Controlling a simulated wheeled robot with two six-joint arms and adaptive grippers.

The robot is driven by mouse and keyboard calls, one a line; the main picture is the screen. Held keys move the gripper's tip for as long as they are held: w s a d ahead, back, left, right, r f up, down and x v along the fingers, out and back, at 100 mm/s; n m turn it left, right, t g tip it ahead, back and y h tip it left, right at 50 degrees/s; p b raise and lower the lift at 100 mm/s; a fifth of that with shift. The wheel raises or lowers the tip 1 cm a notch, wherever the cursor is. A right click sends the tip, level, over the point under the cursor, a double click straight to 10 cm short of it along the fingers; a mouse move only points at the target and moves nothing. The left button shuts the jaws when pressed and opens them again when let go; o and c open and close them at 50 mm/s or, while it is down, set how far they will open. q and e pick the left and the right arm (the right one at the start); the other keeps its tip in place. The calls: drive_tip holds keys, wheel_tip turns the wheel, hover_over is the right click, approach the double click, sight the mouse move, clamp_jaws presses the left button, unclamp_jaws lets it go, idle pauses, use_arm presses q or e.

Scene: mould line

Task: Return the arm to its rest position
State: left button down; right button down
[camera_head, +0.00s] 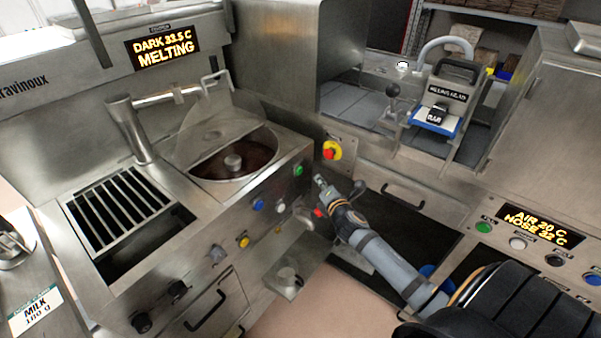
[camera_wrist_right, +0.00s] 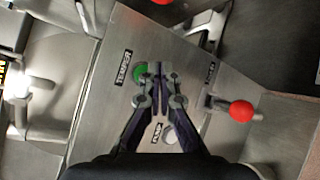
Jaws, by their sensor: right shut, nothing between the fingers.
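My right gripper (camera_head: 321,182) is in the middle of the head view, in front of the melting machine's button panel, its arm coming up from the lower right. In the right wrist view the gripper (camera_wrist_right: 160,72) has its fingers together and holds nothing. The fingertips appear close to a green button (camera_wrist_right: 140,72) on the steel panel; I cannot tell whether they touch anything. A red ball knob (camera_wrist_right: 241,111) on a lever is to the right of the fingers. My left gripper is not in view.
The melting machine's bowl (camera_head: 235,163) holds dark chocolate, and its display (camera_head: 163,47) reads DARK 33.5 C MELTING. A red-and-yellow stop button (camera_head: 332,150) is close to the gripper. A second display (camera_head: 540,227) is at right.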

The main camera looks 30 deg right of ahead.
idle(0.3)
drive_tip(key=s+a+f+m+g+y, duration=0.1)
drive_tip(key=s+a+f+m+g, duration=0.1)
drive_tip(key=s+a+m+g, duration=0.4)
drive_tip(key=s+a+f+m+g+y, duration=0.1)
drive_tip(key=s+a+f+m, duration=0.15)
drive_tip(key=s+m, duration=0.65)
drive_tip(key=s+a+f+m+g+y, duration=0.15)
drive_tip(key=s+a+m+g, duration=0.3)
drive_tip(key=s, duration=0.55)
drive_tip(key=s+d+f+m+g, duration=0.1)
drive_tip(key=s+f, duration=0.1)
drive_tip(key=f, duration=1.3)
drive_tip(key=s+d+f+g, duration=0.1)
drive_tip(key=s+d+f, duration=0.1)
drive_tip(key=f, duration=1.3)
drive_tip(key=s+f, duration=1.3)
drive_tip(key=s, duration=0.4)
drive_tip(key=shift+s+d+f+h, duration=0.15)
drive_tip(key=shift+s+d+h, duration=0.15)
drive_tip(key=shift+h, duration=0.05)
drive_tip(key=shift+g, duration=0.25)
